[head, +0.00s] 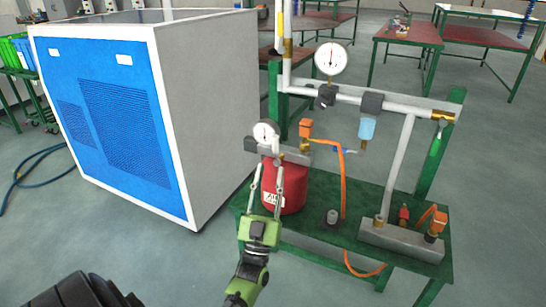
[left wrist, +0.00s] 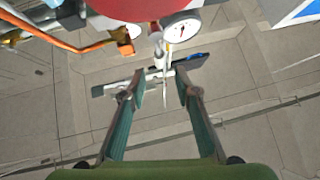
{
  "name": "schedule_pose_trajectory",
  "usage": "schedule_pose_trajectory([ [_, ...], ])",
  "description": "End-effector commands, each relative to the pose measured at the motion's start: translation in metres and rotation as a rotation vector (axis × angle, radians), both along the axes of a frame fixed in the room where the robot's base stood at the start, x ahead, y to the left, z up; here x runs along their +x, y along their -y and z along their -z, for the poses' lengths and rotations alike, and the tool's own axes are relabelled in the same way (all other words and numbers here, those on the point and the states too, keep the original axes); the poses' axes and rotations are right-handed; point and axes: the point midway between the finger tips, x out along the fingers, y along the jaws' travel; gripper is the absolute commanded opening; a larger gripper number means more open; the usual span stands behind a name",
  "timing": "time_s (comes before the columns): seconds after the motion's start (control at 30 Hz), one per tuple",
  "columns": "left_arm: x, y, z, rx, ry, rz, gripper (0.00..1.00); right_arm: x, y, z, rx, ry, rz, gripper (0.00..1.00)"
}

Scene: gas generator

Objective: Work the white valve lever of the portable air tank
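The red portable air tank (head: 290,195) stands at the left end of the green bench, with a white dial gauge (head: 266,133) above it. My left gripper (head: 267,172) points up in front of the tank, its two fingers apart. In the left wrist view, the gripper (left wrist: 158,88) is open, and the gauge (left wrist: 182,28) lies just beyond the fingertips. A thin pale part (left wrist: 166,92) shows between the fingers; I cannot tell surely whether it is the white valve lever. No contact is clear. My right gripper is not in view.
The green bench (head: 330,235) carries pipes, a large gauge (head: 331,58) and an orange hose (head: 342,180) close right of the tank. A big blue and white cabinet (head: 115,115) stands at the left. Grey floor is clear between cabinet and bench.

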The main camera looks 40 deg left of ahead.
Motion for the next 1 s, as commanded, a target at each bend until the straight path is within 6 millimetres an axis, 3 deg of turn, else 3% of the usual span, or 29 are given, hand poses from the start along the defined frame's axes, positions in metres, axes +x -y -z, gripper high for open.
schedule_pose_trajectory([
  [0.13,-0.014,0.007,0.016,-0.001,-0.002,0.0,0.29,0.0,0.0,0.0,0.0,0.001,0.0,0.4],
  [0.33,-0.021,0.01,0.022,0.0,0.001,0.0,0.29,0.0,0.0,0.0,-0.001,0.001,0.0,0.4],
  [0.87,-0.02,0.01,0.023,-0.001,-0.003,0.002,0.29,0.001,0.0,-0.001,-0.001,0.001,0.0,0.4],
  [1.0,-0.009,0.018,0.03,-0.013,-0.08,0.04,0.29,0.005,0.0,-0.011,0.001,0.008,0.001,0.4],
])
